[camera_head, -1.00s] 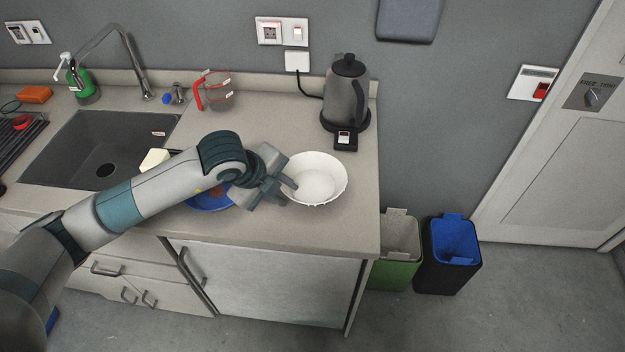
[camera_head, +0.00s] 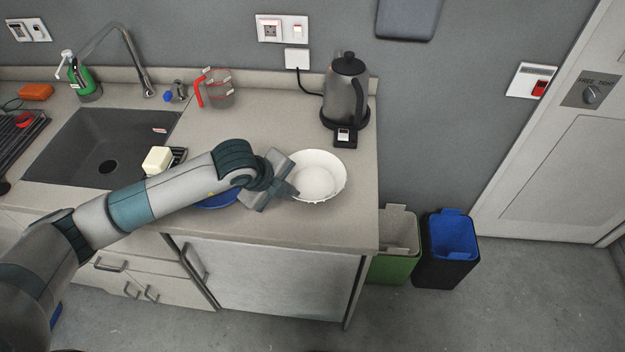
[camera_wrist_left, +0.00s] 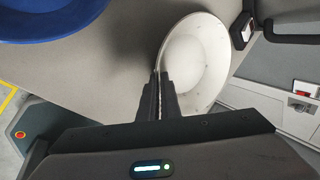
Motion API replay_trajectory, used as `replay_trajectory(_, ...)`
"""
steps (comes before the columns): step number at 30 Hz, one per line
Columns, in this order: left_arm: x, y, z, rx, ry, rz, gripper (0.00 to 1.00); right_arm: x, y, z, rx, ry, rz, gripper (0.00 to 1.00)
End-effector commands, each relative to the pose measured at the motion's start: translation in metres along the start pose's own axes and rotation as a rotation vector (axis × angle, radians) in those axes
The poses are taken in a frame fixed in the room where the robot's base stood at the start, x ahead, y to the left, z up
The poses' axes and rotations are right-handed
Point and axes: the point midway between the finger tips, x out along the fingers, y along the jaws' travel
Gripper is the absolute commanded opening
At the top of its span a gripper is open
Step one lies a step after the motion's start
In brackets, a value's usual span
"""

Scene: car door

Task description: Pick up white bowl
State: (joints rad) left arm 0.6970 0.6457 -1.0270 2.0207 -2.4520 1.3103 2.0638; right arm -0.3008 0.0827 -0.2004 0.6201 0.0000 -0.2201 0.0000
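The white bowl (camera_head: 320,178) sits upright on the counter near its right front edge, below the kettle. In the left wrist view the bowl (camera_wrist_left: 199,60) fills the upper middle. My left gripper (camera_head: 285,184) is at the bowl's left side. In the left wrist view its fingers (camera_wrist_left: 161,78) are nearly together, with the bowl's near rim running in between them, so it looks shut on the rim. The fingers hide a small part of the rim. My right gripper is in neither view.
A blue bowl (camera_head: 217,203) is partly hidden under my left arm; it also shows in the left wrist view (camera_wrist_left: 45,18). The black kettle (camera_head: 346,92) stands behind the white bowl. A measuring cup (camera_head: 219,90) and the sink (camera_head: 107,140) are to the left.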

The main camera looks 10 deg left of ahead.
Motion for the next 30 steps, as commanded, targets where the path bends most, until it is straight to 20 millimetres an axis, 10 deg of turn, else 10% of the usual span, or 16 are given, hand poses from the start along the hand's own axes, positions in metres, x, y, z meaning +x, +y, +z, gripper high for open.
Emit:
replay_trajectory(21,-0.032,-0.021,0.0,0.002,-0.001,-0.009,0.0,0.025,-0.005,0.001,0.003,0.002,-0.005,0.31)
replay_trajectory(30,-0.069,-0.025,-0.057,0.006,0.005,-0.008,0.0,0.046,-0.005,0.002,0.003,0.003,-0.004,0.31)
